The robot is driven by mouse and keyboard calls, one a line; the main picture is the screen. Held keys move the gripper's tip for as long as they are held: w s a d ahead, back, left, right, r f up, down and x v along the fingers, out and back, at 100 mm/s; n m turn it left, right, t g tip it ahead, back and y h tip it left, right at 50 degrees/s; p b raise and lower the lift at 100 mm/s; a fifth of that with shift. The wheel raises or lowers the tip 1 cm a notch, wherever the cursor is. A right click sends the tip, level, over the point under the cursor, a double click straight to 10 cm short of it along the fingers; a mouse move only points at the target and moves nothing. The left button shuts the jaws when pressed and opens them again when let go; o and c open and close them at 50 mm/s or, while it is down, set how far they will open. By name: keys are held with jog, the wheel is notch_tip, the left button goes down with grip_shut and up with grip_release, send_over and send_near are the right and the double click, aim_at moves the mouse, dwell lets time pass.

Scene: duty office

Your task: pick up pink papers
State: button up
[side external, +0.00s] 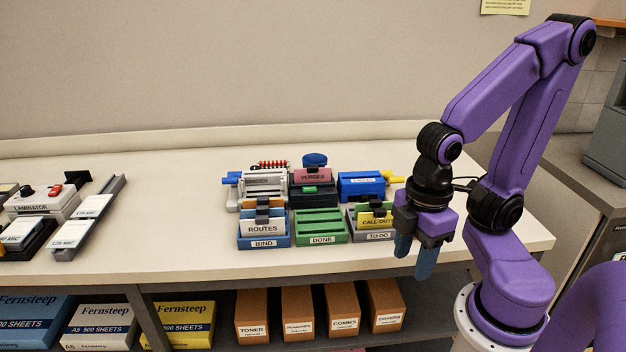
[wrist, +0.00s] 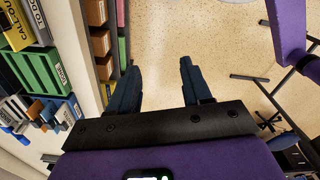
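A pink paper or card marked VERGES (side external: 312,175) stands upright behind the green DONE tray (side external: 320,240) in the side external view. It sits at a dark holder, and its lower part is hidden. I cannot make out the pink paper in the wrist view. My gripper (side external: 413,265) hangs at the front edge of the counter, right of the trays and well apart from the pink paper. In the wrist view my gripper (wrist: 159,90) has its two blue fingers spread, with nothing between them but the floor below.
A blue BIND tray (side external: 264,242) holds ROUTES papers. A TO DO tray (side external: 379,237) holds yellow CALL-OUT papers (side external: 376,220), close left of my gripper. A blue device (side external: 360,185) stands behind it. The left middle of the counter (side external: 175,225) is clear. Boxes (side external: 250,315) fill the shelf below.

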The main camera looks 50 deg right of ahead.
jog(key=w+r+m+h, duration=0.1)
jog(key=w+r+m, duration=0.3)
jog(key=w+m, duration=0.8)
jog(key=w+r+m, duration=0.4)
jog(key=w+m, duration=0.4)
jog(key=w, duration=0.7)
jog(key=m+g, duration=0.1)
jog(key=m, duration=1.9)
send_over(312, 166)
jog(key=f, duration=0.9)
jog(key=shift+s+a+f, duration=0.1)
jog(key=shift+a, duration=0.15)
jog(key=shift+d+f, duration=0.2)
jog(key=shift+f, duration=2.8)
grip_shut()
